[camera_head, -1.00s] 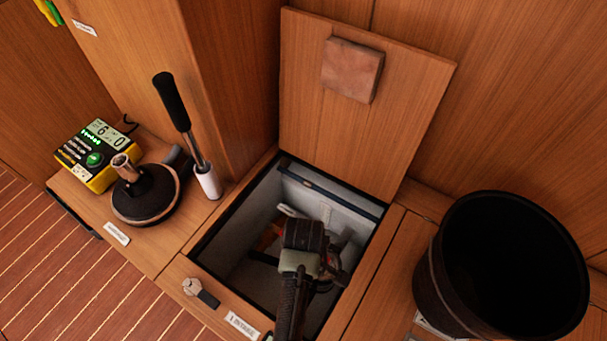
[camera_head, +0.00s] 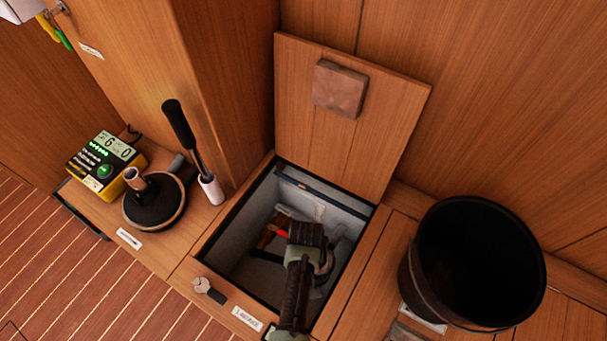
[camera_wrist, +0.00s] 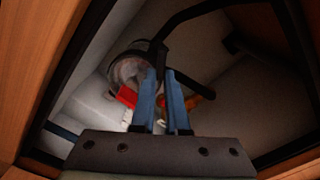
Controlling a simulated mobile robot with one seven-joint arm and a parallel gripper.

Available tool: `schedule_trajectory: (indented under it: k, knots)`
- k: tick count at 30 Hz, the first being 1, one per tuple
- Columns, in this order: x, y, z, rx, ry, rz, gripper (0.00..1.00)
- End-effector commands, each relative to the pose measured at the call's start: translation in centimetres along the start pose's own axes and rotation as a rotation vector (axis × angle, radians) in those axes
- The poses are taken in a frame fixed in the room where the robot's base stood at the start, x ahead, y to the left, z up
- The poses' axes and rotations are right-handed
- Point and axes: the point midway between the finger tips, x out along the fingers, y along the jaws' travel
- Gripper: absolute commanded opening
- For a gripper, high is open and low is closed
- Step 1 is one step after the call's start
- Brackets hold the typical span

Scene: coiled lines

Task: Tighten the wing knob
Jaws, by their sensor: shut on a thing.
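My gripper (camera_wrist: 167,74) reaches down into the open locker (camera_head: 222,240). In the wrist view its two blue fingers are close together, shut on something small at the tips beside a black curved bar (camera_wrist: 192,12). I take this to be the wing knob, but the fingers hide it and its shape is not clear. A round, clear-topped housing (camera_wrist: 128,72) sits just left of the fingertips. In the head view my wrist covers the fingertips and whatever they hold.
A red handle (camera_wrist: 127,96) and an orange part (camera_wrist: 196,101) lie close to the fingers. Locker walls surround my arm closely. The raised lid (camera_head: 345,140) stands behind; a black bucket (camera_head: 425,285) is right. A yellow meter (camera_head: 100,160) and round black base (camera_head: 150,213) are left.

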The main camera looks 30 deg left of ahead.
Motion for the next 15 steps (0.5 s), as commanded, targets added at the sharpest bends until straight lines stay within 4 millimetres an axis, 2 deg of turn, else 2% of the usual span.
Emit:
schedule_trajectory:
  k: [15]
  knots:
    - [-0.19,0.76,0.19,0.49,-0.001,-0.001,0.0]
